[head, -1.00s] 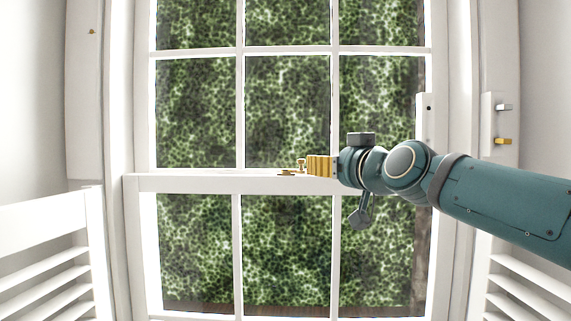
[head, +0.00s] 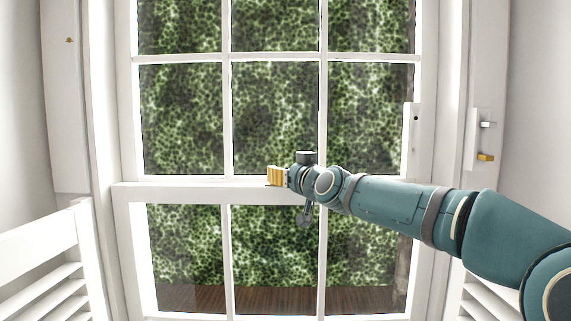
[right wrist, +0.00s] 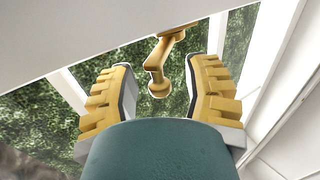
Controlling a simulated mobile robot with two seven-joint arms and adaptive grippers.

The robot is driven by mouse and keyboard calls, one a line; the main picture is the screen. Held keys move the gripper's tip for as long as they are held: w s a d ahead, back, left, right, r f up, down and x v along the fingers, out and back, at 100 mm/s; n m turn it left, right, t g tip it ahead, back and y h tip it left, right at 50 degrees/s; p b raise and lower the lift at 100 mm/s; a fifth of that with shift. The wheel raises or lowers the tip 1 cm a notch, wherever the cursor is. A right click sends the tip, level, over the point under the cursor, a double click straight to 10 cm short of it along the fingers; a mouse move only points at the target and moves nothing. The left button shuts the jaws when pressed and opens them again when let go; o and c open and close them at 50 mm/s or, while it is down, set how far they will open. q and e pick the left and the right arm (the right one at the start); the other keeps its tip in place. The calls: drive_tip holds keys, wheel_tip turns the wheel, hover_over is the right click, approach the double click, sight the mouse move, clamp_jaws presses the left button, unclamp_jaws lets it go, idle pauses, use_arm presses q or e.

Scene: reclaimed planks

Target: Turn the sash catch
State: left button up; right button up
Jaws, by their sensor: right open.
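The sash catch (right wrist: 158,72) is a brass lever with a round knob, on the white meeting rail (right wrist: 130,22) of the window. My right gripper (right wrist: 160,74) is open, its yellow ribbed fingers on either side of the catch's knob end, with a gap visible on both sides. In the head view my right gripper (head: 277,176) is at the middle of the rail (head: 180,194) and hides the catch. My left gripper is not in view.
The tall window has white glazing bars (head: 226,120), with green foliage behind the glass. White louvred shutters stand at the lower left (head: 50,260) and lower right (head: 487,300). A plate with a silver and a brass fitting (head: 485,157) is on the right jamb.

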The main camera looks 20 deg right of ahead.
drive_tip(key=shift+w+a, duration=0.1)
drive_tip(key=shift+w, duration=0.35)
clamp_jaws()
